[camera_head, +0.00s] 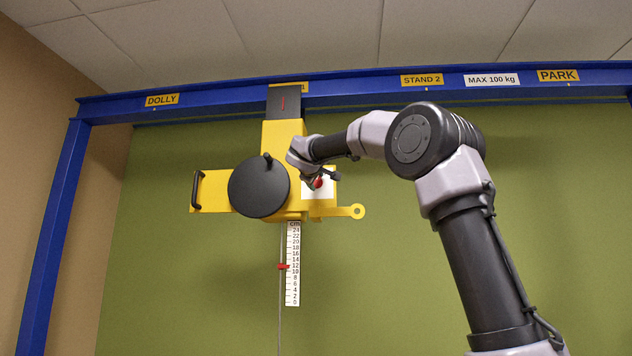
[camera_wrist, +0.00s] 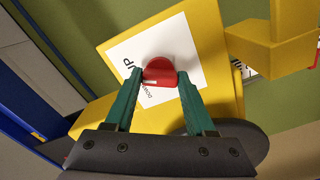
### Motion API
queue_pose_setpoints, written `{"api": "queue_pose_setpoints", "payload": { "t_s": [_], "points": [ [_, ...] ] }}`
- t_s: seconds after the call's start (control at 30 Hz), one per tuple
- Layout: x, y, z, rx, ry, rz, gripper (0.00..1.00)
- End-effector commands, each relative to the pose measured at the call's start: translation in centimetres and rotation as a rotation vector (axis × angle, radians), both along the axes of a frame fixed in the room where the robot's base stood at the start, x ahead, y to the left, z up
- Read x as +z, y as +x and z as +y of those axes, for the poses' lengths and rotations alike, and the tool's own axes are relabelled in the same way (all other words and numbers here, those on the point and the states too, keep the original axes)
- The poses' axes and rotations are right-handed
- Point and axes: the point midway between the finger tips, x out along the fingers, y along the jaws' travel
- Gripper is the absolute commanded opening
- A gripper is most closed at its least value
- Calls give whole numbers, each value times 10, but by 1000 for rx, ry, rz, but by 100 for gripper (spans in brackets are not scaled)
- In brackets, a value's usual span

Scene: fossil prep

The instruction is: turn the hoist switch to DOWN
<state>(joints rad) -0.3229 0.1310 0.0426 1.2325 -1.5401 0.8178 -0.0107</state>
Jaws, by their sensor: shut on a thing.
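The hoist switch is a red knob (camera_wrist: 160,69) on a white label plate (camera_wrist: 176,37) on the yellow hoist body (camera_wrist: 112,33). The plate reads "UP" on the left; another word below the knob is partly covered, its letters looking like the start of DOWN. A pale mark shows on the knob's lower left edge. My gripper (camera_wrist: 161,77) has its teal fingers shut on the knob from both sides. In the head view the knob (camera_head: 318,183) shows beside my gripper (camera_head: 308,178). Which position the knob points to is hard to tell.
The hoist hangs from a blue beam (camera_head: 360,96) with labels DOLLY, STAND 2 and PARK. A black wheel with a crank (camera_head: 258,187) sits left of the switch. A yellow lug (camera_head: 343,211) juts out right. A scale with a red marker (camera_head: 283,267) hangs below.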

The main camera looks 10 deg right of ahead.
Motion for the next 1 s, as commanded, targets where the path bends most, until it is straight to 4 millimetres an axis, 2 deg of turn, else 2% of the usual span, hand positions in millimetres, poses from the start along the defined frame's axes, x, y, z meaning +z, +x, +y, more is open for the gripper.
{"api": "queue_pose_setpoints", "payload": {
  "t_s": [1.0],
  "points": [
    [0, 0, 0, -1, -849, 279, 0]
  ]
}}
